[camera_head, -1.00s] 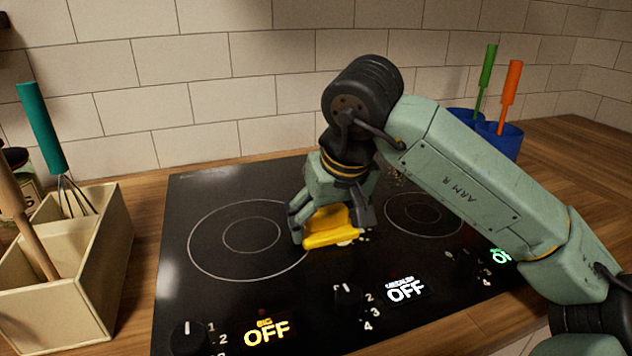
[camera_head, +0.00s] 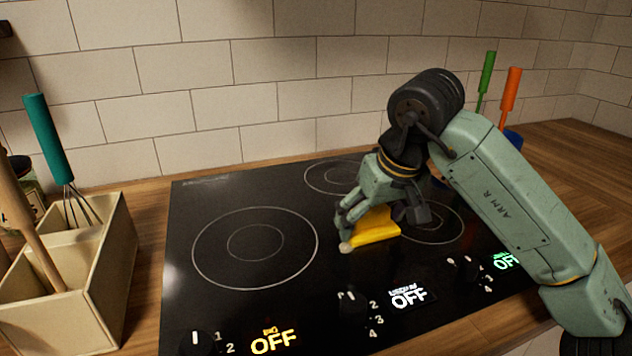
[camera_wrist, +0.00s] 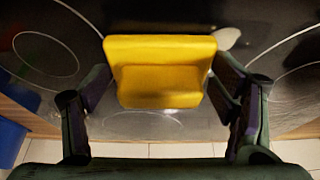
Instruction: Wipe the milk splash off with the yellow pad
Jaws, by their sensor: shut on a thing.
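The yellow pad (camera_head: 375,232) is held between the fingers of my gripper (camera_head: 383,221), low over the black hob between the big left ring and the right ring. It looks down at the glass, but I cannot be sure it touches. In the wrist view the pad (camera_wrist: 160,88) fills the space between both fingers of my gripper (camera_wrist: 160,76). A small white patch of the milk splash (camera_head: 345,248) shows just left of the pad's lower edge. It also shows in the wrist view (camera_wrist: 227,38), beside the pad's upper right corner. Any milk under the pad is hidden.
The black hob (camera_head: 200,225) has knobs and lit OFF displays along its front. A beige utensil box (camera_head: 100,290) with a teal-handled whisk (camera_head: 47,140) stands left. A blue cup (camera_head: 513,138) with utensils stands behind my arm. The hob's left half is clear.

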